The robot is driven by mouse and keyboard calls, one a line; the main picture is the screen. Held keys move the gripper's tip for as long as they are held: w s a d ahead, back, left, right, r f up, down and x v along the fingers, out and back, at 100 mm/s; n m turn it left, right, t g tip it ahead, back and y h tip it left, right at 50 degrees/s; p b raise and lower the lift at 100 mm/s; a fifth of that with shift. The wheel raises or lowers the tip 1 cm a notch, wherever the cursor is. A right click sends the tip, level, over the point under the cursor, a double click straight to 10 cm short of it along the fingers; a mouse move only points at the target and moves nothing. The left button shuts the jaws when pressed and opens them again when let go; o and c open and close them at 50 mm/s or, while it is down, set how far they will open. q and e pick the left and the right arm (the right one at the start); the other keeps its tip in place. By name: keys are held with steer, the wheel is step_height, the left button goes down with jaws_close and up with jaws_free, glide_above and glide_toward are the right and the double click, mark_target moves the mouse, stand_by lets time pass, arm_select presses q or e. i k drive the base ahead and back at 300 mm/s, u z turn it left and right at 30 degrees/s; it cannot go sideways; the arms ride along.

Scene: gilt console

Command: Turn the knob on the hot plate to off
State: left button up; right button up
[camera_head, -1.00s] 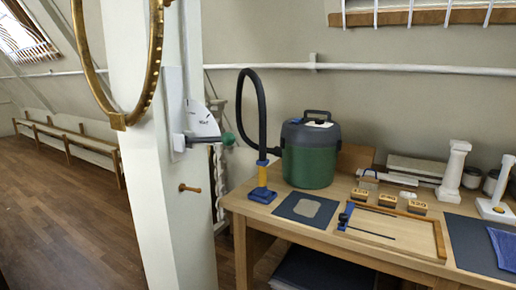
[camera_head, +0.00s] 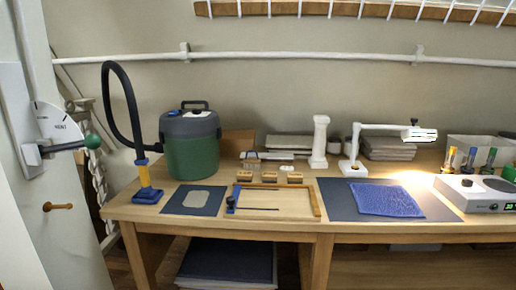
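A white box-shaped device that looks like the hot plate (camera_head: 470,199) stands at the right end of the wooden table, cut off by the right edge of the head view. Its front shows a small dark round knob (camera_head: 492,207) beside a small green-lit display at the picture's edge. The knob's pointer is too small to read. Neither of my grippers is in view.
The wooden table (camera_head: 270,227) also carries a green canister (camera_head: 192,155) with a black hose, a wooden tray frame (camera_head: 314,202), a blue cloth (camera_head: 388,199) and a lit white lamp (camera_head: 385,127). A white post with a lever (camera_head: 65,147) stands at left.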

mark_target(467, 183)
steer(key=z, duration=1.3)
steer(key=i, duration=0.55)
steer(key=z, duration=2.05)
steer(key=i, duration=0.55)
steer(key=u, duration=1.15)
